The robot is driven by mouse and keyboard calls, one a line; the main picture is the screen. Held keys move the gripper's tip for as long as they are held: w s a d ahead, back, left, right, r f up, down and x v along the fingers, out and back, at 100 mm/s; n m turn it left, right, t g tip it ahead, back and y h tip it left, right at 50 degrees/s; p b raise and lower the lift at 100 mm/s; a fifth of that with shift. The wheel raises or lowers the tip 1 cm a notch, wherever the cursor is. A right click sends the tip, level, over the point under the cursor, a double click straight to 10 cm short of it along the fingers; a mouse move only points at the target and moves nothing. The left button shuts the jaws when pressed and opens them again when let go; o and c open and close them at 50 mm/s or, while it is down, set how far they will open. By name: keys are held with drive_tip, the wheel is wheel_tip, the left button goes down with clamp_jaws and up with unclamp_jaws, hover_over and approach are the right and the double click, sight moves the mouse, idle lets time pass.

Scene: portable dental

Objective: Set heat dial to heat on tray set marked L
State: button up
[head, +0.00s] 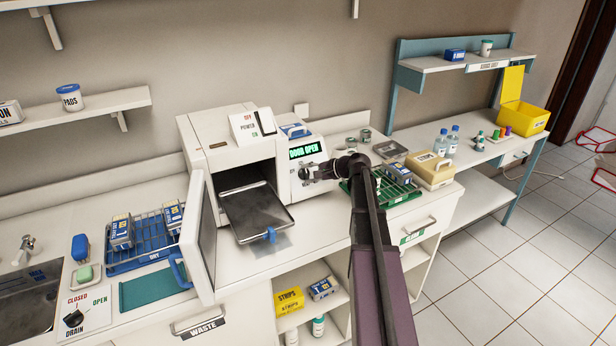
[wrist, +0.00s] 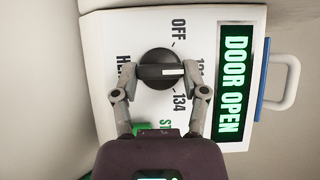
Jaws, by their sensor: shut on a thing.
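The heat dial (wrist: 158,62) is a round black knob with a white mark on its grip bar. In the wrist view its mark points right, between a partly hidden number and "134"; "OFF" is above and a partly covered "HE..." is at left. My gripper (wrist: 162,72) is shut on the dial, one finger on each side. In the head view my gripper (head: 318,172) is at the steriliser's front panel, below the green "DOOR OPEN" display (head: 305,149). A metal tray (head: 258,208) with a blue handle sticks out of the open chamber. I cannot read an L anywhere.
The steriliser door (head: 198,235) hangs open at left. A blue "DRY" rack (head: 150,258) holds blue-and-white packs. A green rack (head: 405,192) and a beige box (head: 432,172) stand right of the steriliser.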

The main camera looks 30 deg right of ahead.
idle(0.3)
drive_tip(key=o, duration=1.2)
drive_tip(key=shift+c, duration=0.2)
drive_tip(key=shift+r+p, duration=0.1)
drive_tip(key=shift+p, duration=0.25)
